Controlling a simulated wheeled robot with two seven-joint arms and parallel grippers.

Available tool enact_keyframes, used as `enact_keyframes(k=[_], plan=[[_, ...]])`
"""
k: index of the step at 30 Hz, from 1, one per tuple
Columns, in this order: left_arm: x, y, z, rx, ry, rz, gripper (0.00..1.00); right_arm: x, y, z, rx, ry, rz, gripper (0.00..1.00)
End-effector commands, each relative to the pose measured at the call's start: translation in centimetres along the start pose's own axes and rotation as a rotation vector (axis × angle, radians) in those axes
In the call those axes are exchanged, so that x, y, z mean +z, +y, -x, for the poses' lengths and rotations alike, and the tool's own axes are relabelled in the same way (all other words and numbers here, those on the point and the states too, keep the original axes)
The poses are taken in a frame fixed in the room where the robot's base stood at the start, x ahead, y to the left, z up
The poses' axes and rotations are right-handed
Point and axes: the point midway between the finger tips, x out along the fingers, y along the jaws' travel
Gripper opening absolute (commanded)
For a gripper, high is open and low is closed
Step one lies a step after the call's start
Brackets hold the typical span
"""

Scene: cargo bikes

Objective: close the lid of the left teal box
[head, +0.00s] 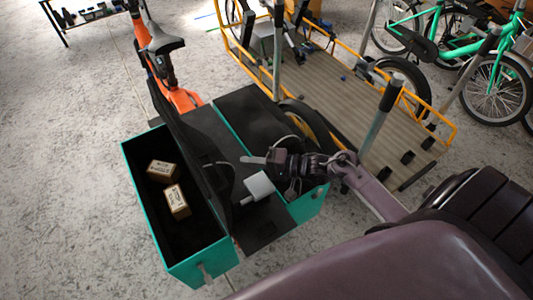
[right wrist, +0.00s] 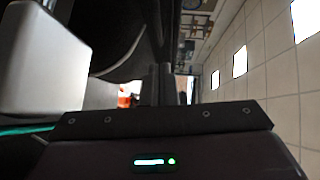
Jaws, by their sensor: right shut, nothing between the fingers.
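The left teal box (head: 187,267) stands open at the left of the head view, with two small brown cartons (head: 176,201) inside on its black floor. Its black lid (head: 205,160) stands raised, roughly upright, along the box's right edge. My right gripper (head: 249,160) reaches in from the right, shut and empty, to the right of the lid, with its fingers pointing left toward it. I cannot tell whether they touch. In the right wrist view the dark fingers (right wrist: 160,85) are close together. My left gripper is not in view.
A pale block (head: 258,186) sits on the dark rack just below my right gripper; it looms at left in the wrist view (right wrist: 42,60). Another teal box (head: 309,204) with a black top lies right. An orange bike frame (head: 183,100) and a yellow-railed cargo bed (head: 350,95) stand behind.

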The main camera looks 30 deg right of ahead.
Motion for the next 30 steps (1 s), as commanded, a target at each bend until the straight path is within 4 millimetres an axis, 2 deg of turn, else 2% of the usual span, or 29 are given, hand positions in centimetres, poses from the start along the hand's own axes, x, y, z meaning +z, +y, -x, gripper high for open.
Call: enact_keyframes(k=[3,9,24,30], plan=[[-0.4,-0.2,0.4,-0.002,0.005,-0.001,0.36,0.1,-0.2,-2.4,-0.002,-0.001,0.0,0.0],[-0.9,-0.6,1.3,-0.008,0.013,-0.001,0.36,2.2,-0.1,-4.1,0.002,0.001,0.0,0.0],[-0.9,-1.0,1.4,-0.012,0.012,0.001,0.36,2.8,0.1,-4.7,0.003,0.001,0.002,0.0],[-0.8,-1.0,2.3,-0.012,0.009,0.001,0.36,3.2,-0.6,-5.1,0.021,0.0,0.02,0.0]])
